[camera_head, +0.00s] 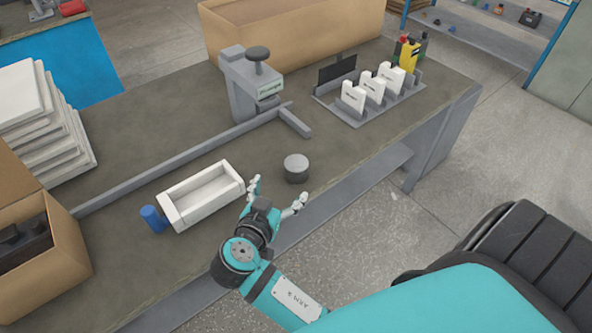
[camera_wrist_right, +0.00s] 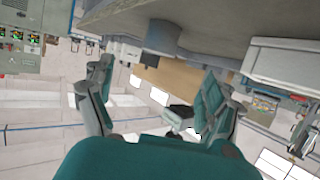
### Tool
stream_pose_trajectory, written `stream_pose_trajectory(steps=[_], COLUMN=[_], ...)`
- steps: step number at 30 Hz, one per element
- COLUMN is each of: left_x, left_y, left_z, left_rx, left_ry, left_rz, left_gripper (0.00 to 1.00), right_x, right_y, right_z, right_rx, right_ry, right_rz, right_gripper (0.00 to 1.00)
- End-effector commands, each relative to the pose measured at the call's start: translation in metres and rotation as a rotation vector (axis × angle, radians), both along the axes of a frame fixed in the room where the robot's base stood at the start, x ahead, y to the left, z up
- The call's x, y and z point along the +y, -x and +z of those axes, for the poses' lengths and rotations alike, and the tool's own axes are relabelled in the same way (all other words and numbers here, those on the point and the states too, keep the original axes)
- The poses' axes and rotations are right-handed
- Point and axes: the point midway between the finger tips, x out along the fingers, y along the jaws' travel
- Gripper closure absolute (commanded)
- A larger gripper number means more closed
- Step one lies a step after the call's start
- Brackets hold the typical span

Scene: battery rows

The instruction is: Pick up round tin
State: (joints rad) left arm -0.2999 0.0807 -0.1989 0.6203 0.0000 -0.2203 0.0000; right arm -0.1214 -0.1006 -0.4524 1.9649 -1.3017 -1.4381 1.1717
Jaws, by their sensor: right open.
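The round tin (camera_head: 296,168), a short grey cylinder with a lighter top, stands upright on the workbench near its front edge. My right gripper (camera_head: 277,190) is open and empty, just left of and in front of the tin, with its fingers apart and not closed around it. My left gripper is in neither view.
A white open tray (camera_head: 203,196) lies left of the gripper, with a blue cylinder (camera_head: 153,218) beside it. A grey press-like device (camera_head: 250,85) and a rack with white upright pieces (camera_head: 375,100) stand behind. Cardboard boxes (camera_head: 60,250) are at the left.

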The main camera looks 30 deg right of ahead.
Motion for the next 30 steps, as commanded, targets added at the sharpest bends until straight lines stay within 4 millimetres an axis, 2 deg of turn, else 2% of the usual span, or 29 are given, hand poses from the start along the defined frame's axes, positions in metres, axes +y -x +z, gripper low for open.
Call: stream_pose_trajectory(steps=[3,9,17,25,30], left_x=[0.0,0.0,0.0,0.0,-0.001], left_y=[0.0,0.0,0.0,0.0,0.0], left_z=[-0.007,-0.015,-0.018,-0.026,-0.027], left_rx=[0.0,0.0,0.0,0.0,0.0], left_ry=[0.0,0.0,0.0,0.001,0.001], left_rz=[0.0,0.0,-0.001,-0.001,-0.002], left_gripper=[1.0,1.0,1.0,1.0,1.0], right_x=[-0.021,-0.049,-0.064,-0.094,-0.101], right_y=[-0.016,-0.039,-0.05,-0.073,-0.078], right_z=[-0.011,-0.024,-0.029,-0.039,-0.042], right_rx=[-0.001,0.0,0.001,0.003,0.003], right_ry=[0.005,0.003,0.001,0.003,0.0], right_rz=[0.0,0.001,0.001,0.0,0.001], right_gripper=[0.13,0.13,0.13,0.13,0.13])
